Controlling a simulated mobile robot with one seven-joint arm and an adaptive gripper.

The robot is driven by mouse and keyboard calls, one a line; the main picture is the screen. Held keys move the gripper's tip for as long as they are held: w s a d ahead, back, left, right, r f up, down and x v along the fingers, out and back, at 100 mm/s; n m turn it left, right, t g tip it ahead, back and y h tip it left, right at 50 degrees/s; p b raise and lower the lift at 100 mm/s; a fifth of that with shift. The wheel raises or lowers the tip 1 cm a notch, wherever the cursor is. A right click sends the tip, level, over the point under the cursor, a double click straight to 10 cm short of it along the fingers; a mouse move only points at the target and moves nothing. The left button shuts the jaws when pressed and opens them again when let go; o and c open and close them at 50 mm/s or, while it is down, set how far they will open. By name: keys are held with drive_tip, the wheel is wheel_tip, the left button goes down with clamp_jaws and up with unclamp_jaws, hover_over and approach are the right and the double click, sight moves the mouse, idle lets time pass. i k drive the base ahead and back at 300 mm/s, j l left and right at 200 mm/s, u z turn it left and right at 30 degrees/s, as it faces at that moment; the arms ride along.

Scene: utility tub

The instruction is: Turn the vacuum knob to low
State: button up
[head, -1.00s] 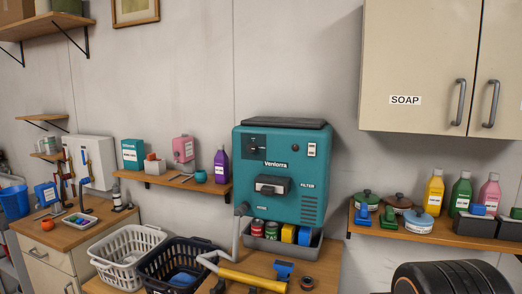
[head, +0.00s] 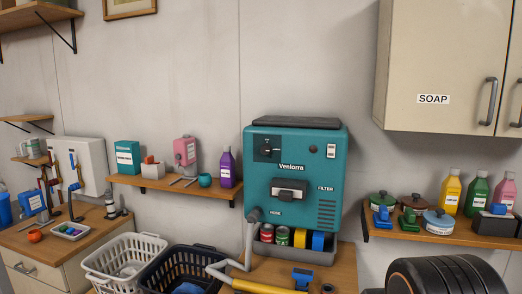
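A black handle on a pale plate (head: 289,190) is lower down, and a grey hose (head: 250,240) joins at the lower left.
White (head: 126,266) and black (head: 180,268) baskets stand at the lower left. A shelf (head: 165,188) with bottles is left of the vacuum. A soap cabinet (head: 432,65) hangs at the upper right above a shelf with pots (head: 438,222) and bottles. Cans (head: 282,236) sit under the vacuum.

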sight(266, 148)
drive_tip(key=i+j, duration=0.15)
drive_tip(key=j, duration=0.3)
drive_tip(key=i+j+z, duration=0.15)
drive_tip(key=j, duration=0.3)
drive_tip(key=i+j, duration=0.1)
drive_tip(key=j, duration=0.35)
drive_tip(key=i+j+z, duration=0.1)
drive_tip(key=j, duration=0.4)
drive_tip(key=i+j+z, duration=0.1)
drive_tip(key=j, duration=0.35)
